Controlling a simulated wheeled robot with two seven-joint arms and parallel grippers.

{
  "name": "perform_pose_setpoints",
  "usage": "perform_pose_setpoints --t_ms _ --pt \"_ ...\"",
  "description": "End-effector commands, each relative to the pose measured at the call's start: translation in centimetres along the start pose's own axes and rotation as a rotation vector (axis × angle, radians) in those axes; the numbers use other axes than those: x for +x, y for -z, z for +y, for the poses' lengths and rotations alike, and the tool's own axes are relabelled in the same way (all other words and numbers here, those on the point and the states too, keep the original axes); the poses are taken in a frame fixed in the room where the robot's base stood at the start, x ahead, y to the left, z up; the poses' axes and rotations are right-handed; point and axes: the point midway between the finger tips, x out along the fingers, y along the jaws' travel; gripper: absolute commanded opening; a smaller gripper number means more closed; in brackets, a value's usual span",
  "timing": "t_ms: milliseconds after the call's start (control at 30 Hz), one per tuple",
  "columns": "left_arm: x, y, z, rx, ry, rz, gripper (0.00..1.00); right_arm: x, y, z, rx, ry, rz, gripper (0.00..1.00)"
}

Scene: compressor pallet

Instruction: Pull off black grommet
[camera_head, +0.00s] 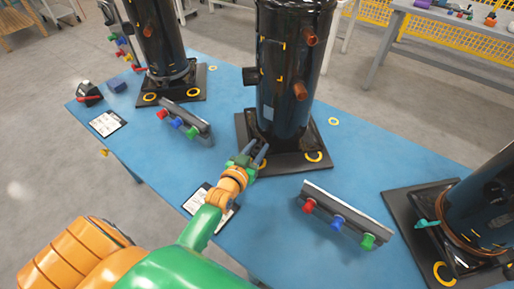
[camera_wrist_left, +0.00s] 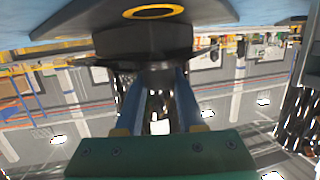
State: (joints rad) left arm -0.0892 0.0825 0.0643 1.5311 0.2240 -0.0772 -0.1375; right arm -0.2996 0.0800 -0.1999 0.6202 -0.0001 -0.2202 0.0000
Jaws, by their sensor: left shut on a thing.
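The black compressor (camera_head: 285,75) stands upright on a dark base plate (camera_head: 292,160) in the middle of the blue table. My left gripper (camera_head: 257,153) reaches to the front left part of this plate, its blue fingers close to the compressor's foot. In the left wrist view, the fingers (camera_wrist_left: 158,80) are closed on the black grommet (camera_wrist_left: 157,72), a dark part just by the plate with a yellow ring (camera_wrist_left: 153,12). The grommet cannot be made out in the head view. I cannot tell whether it is still touching the plate. My right gripper is not in view.
A rail with red, blue and green knobs (camera_head: 345,215) lies right of my arm; a similar rail (camera_head: 185,121) lies left. Other compressors stand at the back left (camera_head: 160,35) and right (camera_head: 490,205). A clipboard (camera_head: 208,203) lies beside my forearm.

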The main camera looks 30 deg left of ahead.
Motion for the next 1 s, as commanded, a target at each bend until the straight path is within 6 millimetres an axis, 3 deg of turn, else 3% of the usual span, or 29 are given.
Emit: perform_pose_setpoints --t_ms 1000 --pt "-0.08 0.57 -0.01 0.0 0.0 0.003 0.0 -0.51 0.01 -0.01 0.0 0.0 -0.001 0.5"
